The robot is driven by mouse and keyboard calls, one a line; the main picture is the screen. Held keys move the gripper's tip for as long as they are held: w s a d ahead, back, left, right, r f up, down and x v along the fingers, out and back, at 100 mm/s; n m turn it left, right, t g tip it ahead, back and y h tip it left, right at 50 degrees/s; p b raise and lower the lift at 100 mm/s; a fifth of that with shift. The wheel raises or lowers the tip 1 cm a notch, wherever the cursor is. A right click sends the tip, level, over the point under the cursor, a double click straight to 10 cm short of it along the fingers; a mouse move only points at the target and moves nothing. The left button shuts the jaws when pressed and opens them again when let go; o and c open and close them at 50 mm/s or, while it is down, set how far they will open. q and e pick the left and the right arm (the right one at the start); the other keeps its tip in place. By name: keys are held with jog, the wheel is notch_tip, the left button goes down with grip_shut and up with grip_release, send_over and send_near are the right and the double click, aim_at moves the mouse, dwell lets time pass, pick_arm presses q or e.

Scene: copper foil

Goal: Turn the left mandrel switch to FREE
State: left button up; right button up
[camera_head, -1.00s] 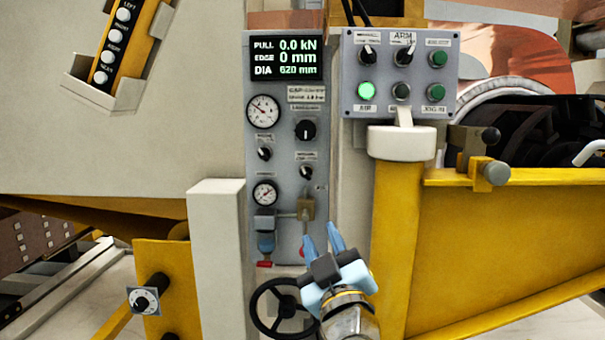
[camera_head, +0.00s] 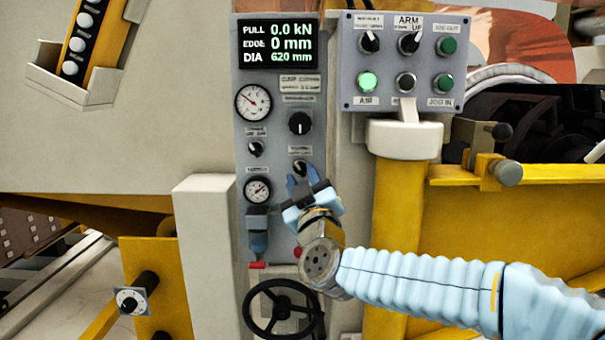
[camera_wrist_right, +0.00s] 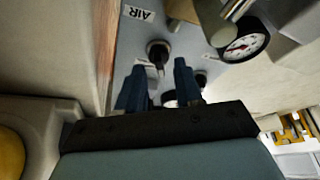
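The grey control panel (camera_head: 310,225) carries several black rotary switches with small labels. One switch (camera_head: 256,148) is at its left, and another switch (camera_head: 300,168) is just above my right gripper (camera_head: 301,178). The labels are too blurred to tell which is the left mandrel switch. In the right wrist view, my right gripper (camera_wrist_right: 160,84) is open and empty. A black knob with a pointer (camera_wrist_right: 158,52) shows beyond and between its fingertips, apart from them as far as I can see. A second dark knob (camera_wrist_right: 200,78) is partly hidden by a finger. My left gripper is not in view.
A switch box (camera_head: 405,60) with a lit green button stands at upper right. A display (camera_head: 278,44) and gauges (camera_head: 253,102) sit on the panel. A handwheel (camera_head: 282,308) is below. A white post (camera_head: 205,230) and a yellow column (camera_head: 400,200) flank the panel.

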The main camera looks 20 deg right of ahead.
jog(key=shift+w+r, duration=0.2)
jog(key=shift+w, duration=0.4)
grip_shut()
